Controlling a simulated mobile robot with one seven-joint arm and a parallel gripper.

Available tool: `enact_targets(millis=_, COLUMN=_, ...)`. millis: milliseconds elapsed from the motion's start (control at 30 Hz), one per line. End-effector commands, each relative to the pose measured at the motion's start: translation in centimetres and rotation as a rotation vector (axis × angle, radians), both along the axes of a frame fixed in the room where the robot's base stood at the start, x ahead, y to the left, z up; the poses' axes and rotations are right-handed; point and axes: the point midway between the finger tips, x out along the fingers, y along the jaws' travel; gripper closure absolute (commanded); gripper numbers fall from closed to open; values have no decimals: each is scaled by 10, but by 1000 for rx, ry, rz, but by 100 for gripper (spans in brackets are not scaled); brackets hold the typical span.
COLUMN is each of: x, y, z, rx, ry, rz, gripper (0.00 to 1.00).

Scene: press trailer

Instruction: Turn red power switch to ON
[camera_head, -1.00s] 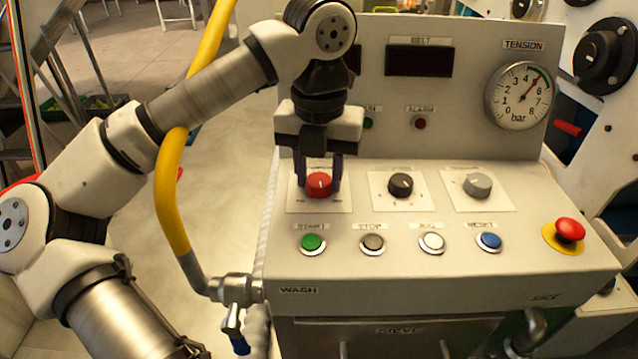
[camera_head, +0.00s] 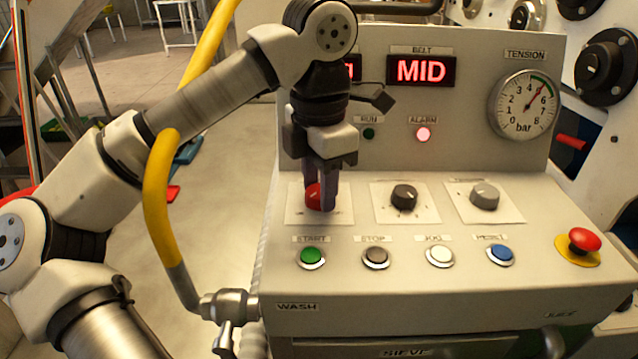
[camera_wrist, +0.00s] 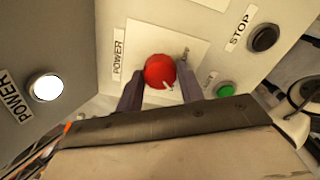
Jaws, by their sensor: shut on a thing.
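The red power switch (camera_head: 313,196) is a round knob on a white plate at the left of the console's sloped top. It also shows in the wrist view (camera_wrist: 160,70), with a white pointer mark and the label POWER beside its plate. My gripper (camera_head: 321,200) comes down from above with its two dark fingers around the knob, shut on it. In the wrist view the fingers (camera_wrist: 160,92) stand on either side of the knob. The belt display (camera_head: 422,70) is lit and reads MID. A POWER lamp (camera_wrist: 47,87) glows white in the wrist view.
A black knob (camera_head: 404,196) and a grey knob (camera_head: 485,196) sit to the right. A row of buttons, from green START (camera_head: 311,255) to blue (camera_head: 500,254), lies in front. A red emergency stop (camera_head: 584,240) is at right. A yellow hose (camera_head: 158,190) runs at left.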

Motion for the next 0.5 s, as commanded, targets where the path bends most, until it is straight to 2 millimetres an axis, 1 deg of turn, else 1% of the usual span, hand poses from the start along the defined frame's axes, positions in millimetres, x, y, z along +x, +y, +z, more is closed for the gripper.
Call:
enact_targets(millis=200, x=1, y=0, z=1, rx=-2, ry=-3, rz=-82, gripper=85)
enact_targets(millis=500, x=0, y=0, z=1, rx=-2, ry=-3, rz=-118, gripper=85)
